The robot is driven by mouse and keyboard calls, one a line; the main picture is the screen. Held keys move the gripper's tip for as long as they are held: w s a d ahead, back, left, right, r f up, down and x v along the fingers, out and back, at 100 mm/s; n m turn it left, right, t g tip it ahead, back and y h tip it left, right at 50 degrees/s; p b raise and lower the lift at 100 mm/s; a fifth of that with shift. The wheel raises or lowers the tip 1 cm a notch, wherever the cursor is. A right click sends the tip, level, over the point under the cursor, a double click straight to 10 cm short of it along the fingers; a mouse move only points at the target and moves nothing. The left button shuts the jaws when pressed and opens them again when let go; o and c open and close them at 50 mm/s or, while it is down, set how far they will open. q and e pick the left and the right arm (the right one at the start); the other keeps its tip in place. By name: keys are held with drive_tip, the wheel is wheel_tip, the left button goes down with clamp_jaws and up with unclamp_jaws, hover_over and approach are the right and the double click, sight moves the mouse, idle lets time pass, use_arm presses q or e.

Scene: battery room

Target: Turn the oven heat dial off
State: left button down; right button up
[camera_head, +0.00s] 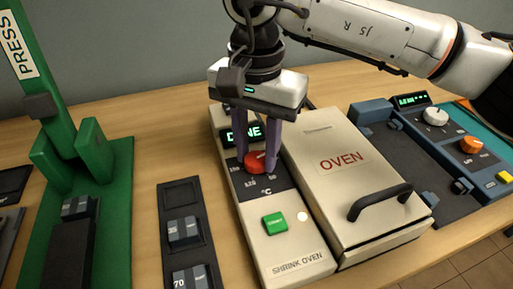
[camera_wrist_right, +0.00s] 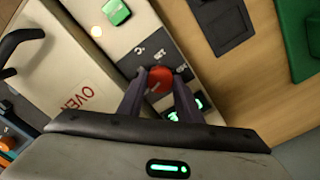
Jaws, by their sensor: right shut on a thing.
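The shrink oven has a cream control panel (camera_head: 285,245) and a cream lidded box marked OVEN (camera_head: 335,185). Its red heat dial (camera_head: 257,163) sits on the dark part of the panel, below a green-lit display (camera_head: 241,135) that seems to read DONE. My right gripper (camera_head: 257,168) points down with its fingers on either side of the dial, shut on it. In the right wrist view the red dial (camera_wrist_right: 160,79) sits between the fingertips, with a pale pointer mark. The fingers hide part of the dial's scale. My left gripper is not in view.
A green start button (camera_head: 275,223) lies below the dial. A black handle (camera_head: 383,203) rises from the oven lid. A green press (camera_head: 75,170) stands at left, a dark battery tray (camera_head: 187,215) beside the panel, and a blue-grey device (camera_head: 430,150) at right.

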sight(256, 158)
drive_tip(key=shift+r, duration=0.1)
drive_tip(key=o, duration=1)
drive_tip(key=shift+o, duration=0.2)
wheel_tip(256, 158, up, 10)
drive_tip(key=shift+r+p, duration=0.15)
drive_tip(key=shift+p, duration=0.25)
